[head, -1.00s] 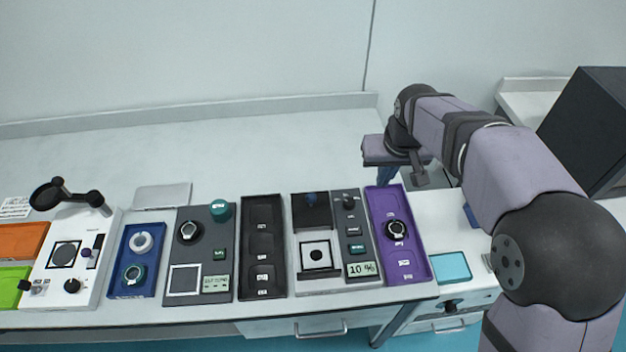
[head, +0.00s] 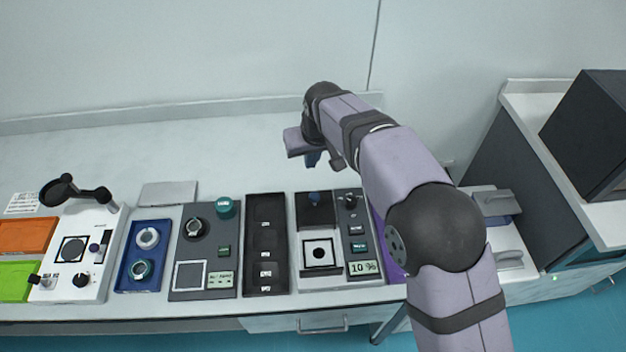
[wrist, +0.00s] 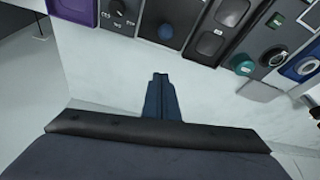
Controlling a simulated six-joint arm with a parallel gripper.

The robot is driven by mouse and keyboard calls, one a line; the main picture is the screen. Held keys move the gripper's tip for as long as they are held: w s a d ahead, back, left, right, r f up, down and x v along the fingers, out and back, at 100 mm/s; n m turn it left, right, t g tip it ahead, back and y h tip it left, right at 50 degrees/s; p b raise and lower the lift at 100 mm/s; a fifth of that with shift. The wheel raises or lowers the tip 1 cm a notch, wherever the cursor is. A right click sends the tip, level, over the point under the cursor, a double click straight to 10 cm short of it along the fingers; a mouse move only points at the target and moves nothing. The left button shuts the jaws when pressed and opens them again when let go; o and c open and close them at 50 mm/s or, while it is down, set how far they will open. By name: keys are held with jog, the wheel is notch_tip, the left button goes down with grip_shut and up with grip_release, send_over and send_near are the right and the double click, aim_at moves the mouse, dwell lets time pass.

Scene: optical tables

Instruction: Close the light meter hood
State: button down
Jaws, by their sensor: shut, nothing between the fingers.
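The light meter (head: 320,283) stands near the right end of the bench, with a white base, a black-framed target (head: 319,252) and a side panel reading 10 %. Its dark hood (head: 316,214) with a blue knob (head: 314,197) sits behind the target, which is uncovered. In the wrist view the hood's blue knob (wrist: 166,31) is at the top, beyond my fingers. My gripper (head: 313,160) is shut and empty, above the bench behind the hood and apart from it. Its blue fingers (wrist: 160,78) are together in the wrist view.
A black tray (head: 265,288) stands left of the meter, then a grey panel with a teal knob (head: 225,207). A purple tray (head: 393,275) on the right is mostly hidden by my arm. The bench behind the devices is clear.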

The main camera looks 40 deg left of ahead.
notch_tip(320, 180, down, 6)
jog(key=p, duration=0.3)
jog(key=shift+w+a+f, duration=0.1)
jog(key=shift+w+f, duration=0.05)
jog(key=shift+s+d+f+p, duration=0.35)
jog(key=shift+s+d+p, duration=0.25)
jog(key=shift+d+p, duration=0.15)
jog(key=s+d+b, duration=0.2)
jog(key=s+d, duration=0.6)
jog(key=d, duration=0.1)
jog(key=shift+s, duration=0.35)
jog(key=shift+f, duration=0.15)
jog(key=shift+a, duration=0.1)
